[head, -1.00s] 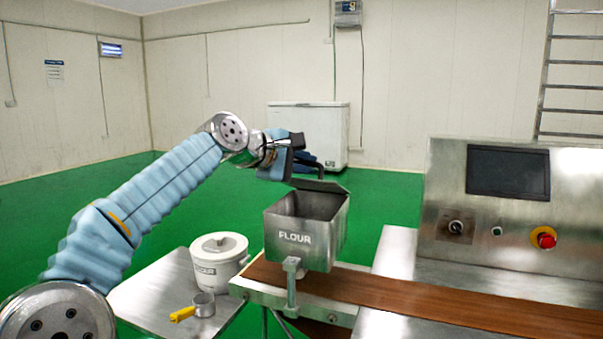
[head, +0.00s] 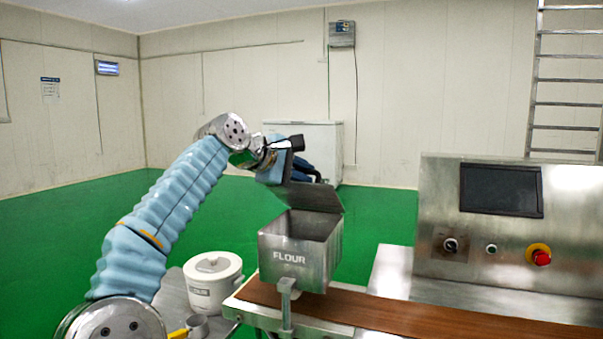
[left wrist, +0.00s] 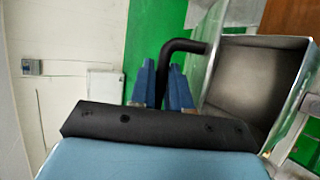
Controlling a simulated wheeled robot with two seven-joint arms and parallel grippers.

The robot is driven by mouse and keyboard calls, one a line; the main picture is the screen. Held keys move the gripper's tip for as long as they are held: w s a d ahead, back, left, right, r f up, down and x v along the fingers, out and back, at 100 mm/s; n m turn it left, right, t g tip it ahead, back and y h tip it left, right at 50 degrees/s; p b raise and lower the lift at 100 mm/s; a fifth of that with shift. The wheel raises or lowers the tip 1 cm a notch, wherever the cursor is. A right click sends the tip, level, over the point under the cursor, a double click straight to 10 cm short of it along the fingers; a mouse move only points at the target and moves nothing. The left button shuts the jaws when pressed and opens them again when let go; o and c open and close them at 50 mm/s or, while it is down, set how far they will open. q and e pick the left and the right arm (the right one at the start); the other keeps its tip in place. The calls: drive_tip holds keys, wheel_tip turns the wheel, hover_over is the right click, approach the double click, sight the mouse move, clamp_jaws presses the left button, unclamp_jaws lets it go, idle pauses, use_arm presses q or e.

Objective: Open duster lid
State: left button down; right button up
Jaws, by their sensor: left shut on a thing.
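The duster is a square metal box marked FLOUR (head: 290,258), standing on the brown conveyor belt in the head view. Its lid (head: 318,197) is raised at the back edge and tilted up, so the top opening shows. The open inside of the box (left wrist: 250,85) also shows in the left wrist view. My left gripper (head: 308,170) is just above and behind the lid. In the left wrist view its blue fingers (left wrist: 162,75) are shut on the black bent lid handle (left wrist: 182,46). The fingers partly hide the handle. My right gripper is not in view.
A white lidded pot (head: 213,280) and a metal scoop with a yellow handle (head: 197,326) stand on a side table at the left. The machine panel (head: 500,215) with a screen and red button stands right. The brown belt (head: 400,311) is clear right of the box.

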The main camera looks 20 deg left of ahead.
use_arm(q)
drive_tip(key=c, duration=1.4)
unclamp_jaws()
drive_tip(key=shift+c, duration=0.2)
drive_tip(key=v, duration=1.3)
drive_tip(key=shift+s+r+b, duration=0.15)
drive_tip(key=shift+s+b, duration=0.1)
drive_tip(key=shift+b, duration=0.05)
drive_tip(key=shift+a, duration=0.1)
